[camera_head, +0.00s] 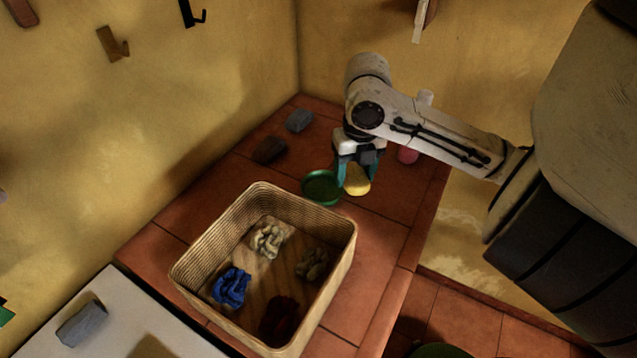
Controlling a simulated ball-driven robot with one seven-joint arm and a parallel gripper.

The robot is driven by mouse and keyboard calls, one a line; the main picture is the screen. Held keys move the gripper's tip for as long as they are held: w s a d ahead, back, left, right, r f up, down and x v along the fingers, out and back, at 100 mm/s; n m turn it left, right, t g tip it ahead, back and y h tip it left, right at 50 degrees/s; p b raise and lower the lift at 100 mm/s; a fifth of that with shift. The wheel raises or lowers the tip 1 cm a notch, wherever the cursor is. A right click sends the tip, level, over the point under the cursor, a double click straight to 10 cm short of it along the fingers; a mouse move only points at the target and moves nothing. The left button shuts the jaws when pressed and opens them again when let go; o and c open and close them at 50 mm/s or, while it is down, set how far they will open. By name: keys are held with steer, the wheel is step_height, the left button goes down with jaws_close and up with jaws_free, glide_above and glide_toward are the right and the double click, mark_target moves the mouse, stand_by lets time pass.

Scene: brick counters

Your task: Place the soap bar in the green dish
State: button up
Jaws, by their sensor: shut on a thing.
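The soap bar (357,182) is a yellow block between the teal fingers of my gripper (354,178). My gripper points down and is shut on it. The green dish (321,188) is a small round dish on the red tiled counter, just left of my gripper. The gripper's left finger overlaps the dish's right edge in this view. I cannot tell how high the soap is above the counter.
A wicker basket (186,257) with several crumpled cloths stands in front of the dish. A grey block (299,120) and a dark brown block (269,150) lie behind, near the wall. A pink object (407,155) stands right of my gripper, partly hidden.

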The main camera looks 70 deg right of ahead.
steer(key=w, duration=0.1)
steer(key=w+d+f, duration=0.1)
steer(key=w+d+p, duration=0.1)
steer(key=shift+w+f, duration=0.2)
steer(key=shift+w, duration=0.15)
glide_above(323, 193)
steer(key=f, duration=0.5)
steer(key=shift+s+a+f, duration=0.1)
steer(key=shift+s+a, duration=0.1)
steer(key=shift+s, duration=0.2)
steer(key=shift+w+d+f+p, duration=0.2)
steer(key=shift+w+f+p, duration=0.1)
steer(key=shift+f, duration=0.15)
steer(key=shift+w+d+f+p, duration=0.1)
steer(key=shift+f+p, duration=0.4)
steer(key=shift+f, duration=1.2)
steer(key=o, duration=0.9)
step_height(323, 193, up, 12)
steer(key=b, duration=0.1)
